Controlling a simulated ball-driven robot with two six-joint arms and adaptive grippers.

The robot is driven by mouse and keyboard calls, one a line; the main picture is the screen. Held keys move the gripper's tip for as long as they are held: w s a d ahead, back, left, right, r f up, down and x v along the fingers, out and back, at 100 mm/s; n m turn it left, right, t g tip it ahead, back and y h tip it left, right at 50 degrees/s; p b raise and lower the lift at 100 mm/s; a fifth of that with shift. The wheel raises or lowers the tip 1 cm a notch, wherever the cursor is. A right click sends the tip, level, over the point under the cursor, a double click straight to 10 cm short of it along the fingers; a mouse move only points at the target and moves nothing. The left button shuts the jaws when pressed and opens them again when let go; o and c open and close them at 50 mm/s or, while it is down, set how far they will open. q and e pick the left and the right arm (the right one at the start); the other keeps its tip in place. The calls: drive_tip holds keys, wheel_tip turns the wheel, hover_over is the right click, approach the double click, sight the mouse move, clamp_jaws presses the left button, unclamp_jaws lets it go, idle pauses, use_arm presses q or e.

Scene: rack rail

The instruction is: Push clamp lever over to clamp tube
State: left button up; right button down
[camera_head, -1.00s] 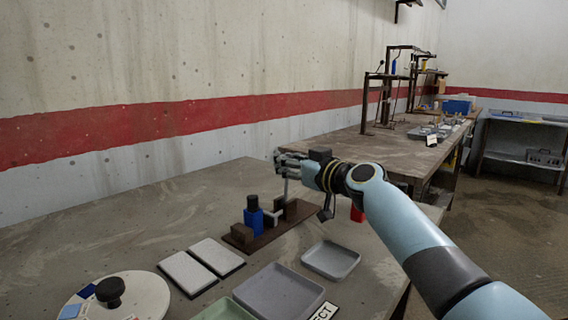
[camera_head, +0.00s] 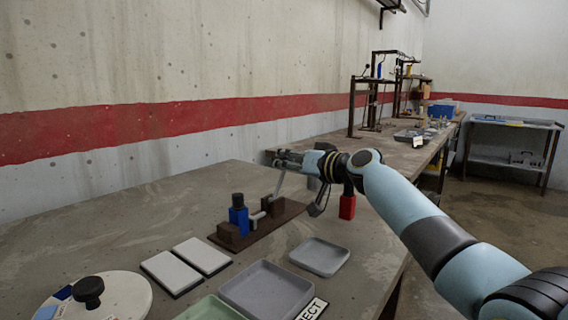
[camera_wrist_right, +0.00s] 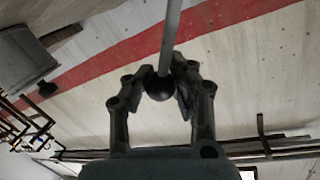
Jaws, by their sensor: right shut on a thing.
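The clamp fixture is a dark brown base (camera_head: 283,214) on the table. A blue tube (camera_head: 239,219) with a black top stands upright at its near left end, beside a brown block. The grey clamp lever (camera_head: 278,185) rises from the fixture and leans to the right, away from the tube. My right gripper (camera_head: 281,158) is at the lever's top end. In the right wrist view the gripper (camera_wrist_right: 160,82) is shut on the lever's black ball knob (camera_wrist_right: 159,88), and the grey lever rod (camera_wrist_right: 170,40) runs on past the fingers. My left gripper is out of view.
Two white pads (camera_head: 172,270), a grey tray (camera_head: 268,290), a smaller grey tray (camera_head: 320,256), a green tray (camera_head: 210,309) and a round white disc (camera_head: 118,297) lie in front. A red block (camera_head: 347,207) is under my right arm. The table left of the fixture is clear.

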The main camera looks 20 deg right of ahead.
drive_tip(key=shift+s+d+f, duration=0.1)
drive_tip(key=shift+f, duration=0.35)
drive_tip(key=c, duration=1.5)
unclamp_jaws()
drive_tip(key=shift+s+d, duration=0.1)
drive_tip(key=shift+d, duration=0.05)
drive_tip(key=shift+o, duration=1.4)
drive_tip(key=shift+s+d+r, duration=0.1)
drive_tip(key=shift+d+r, duration=0.05)
drive_tip(key=shift+r, duration=0.05)
drive_tip(key=shift+o, duration=1)
drive_tip(key=shift+a+r, duration=0.15)
drive_tip(key=shift+a, duration=0.05)
drive_tip(key=v, duration=1.1)
drive_tip(key=shift+s+d, duration=0.15)
drive_tip(key=shift+s, duration=0.15)
